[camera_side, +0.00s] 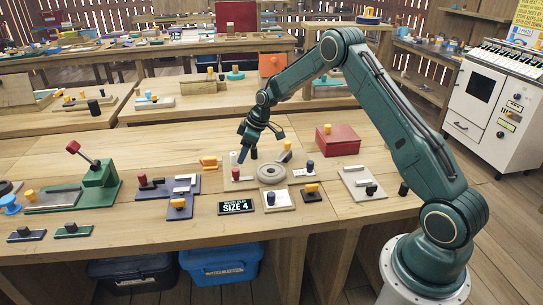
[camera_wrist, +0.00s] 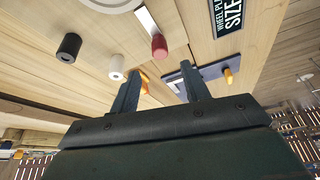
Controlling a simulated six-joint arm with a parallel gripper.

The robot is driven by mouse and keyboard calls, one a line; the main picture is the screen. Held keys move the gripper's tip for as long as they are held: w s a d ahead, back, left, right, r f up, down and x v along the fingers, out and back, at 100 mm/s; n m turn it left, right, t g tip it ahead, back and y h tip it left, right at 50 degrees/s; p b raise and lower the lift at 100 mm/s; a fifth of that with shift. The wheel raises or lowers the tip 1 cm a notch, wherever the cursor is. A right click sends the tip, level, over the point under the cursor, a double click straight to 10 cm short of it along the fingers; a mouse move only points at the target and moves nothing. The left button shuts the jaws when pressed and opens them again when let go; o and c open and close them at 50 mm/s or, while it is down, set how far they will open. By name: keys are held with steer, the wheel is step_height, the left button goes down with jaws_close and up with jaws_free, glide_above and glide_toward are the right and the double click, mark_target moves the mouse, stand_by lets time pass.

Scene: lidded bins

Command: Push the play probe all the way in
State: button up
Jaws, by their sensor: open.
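The likely play probe is a red-knobbed piece (camera_side: 236,174) with a grey strip, just left of the round grey wheel (camera_side: 271,173) on the bench. In the wrist view its red knob (camera_wrist: 159,46) and strip (camera_wrist: 147,20) point toward the wheel's pale rim (camera_wrist: 110,3). I cannot tell how far in it sits. My gripper (camera_side: 259,145) is above the bench behind the wheel. In the wrist view my gripper (camera_wrist: 160,72) has its fingers spread and nothing between them; the red knob appears beyond the gap.
A white cylinder (camera_wrist: 117,66) and a black cylinder (camera_wrist: 69,46) stand near the probe. A "SIZE 4" sign (camera_side: 236,207) lies in front.

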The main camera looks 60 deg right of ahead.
mark_target(236, 170)
steer(key=x, duration=0.9)
